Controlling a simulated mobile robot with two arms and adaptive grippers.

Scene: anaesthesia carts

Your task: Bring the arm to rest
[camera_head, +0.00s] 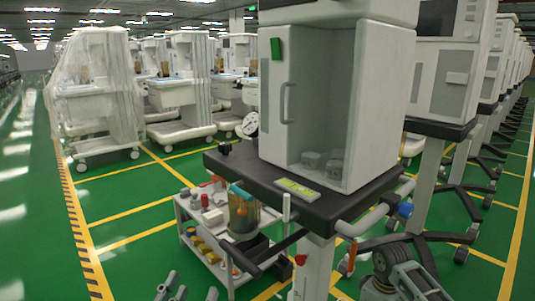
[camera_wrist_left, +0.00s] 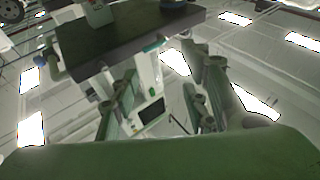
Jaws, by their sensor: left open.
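My left gripper (camera_head: 188,290) shows at the bottom edge of the head view, left of centre. Its grey fingers are apart, with nothing between them, and the rest of it is cut off. In the left wrist view its fingers (camera_wrist_left: 163,108) are also spread and empty. Behind them are a dark cart top (camera_wrist_left: 130,42) and bright ceiling lights. A grey jointed part (camera_head: 400,275) at the lower right of the head view looks like part of my right arm. I cannot make out its jaws.
A white anaesthesia cart (camera_head: 335,100) with a dark top stands close in front. A small white trolley (camera_head: 225,268) carrying bottles and boxes stands beside it, just beyond my left gripper. More carts line the right and back. Green floor is free at the left.

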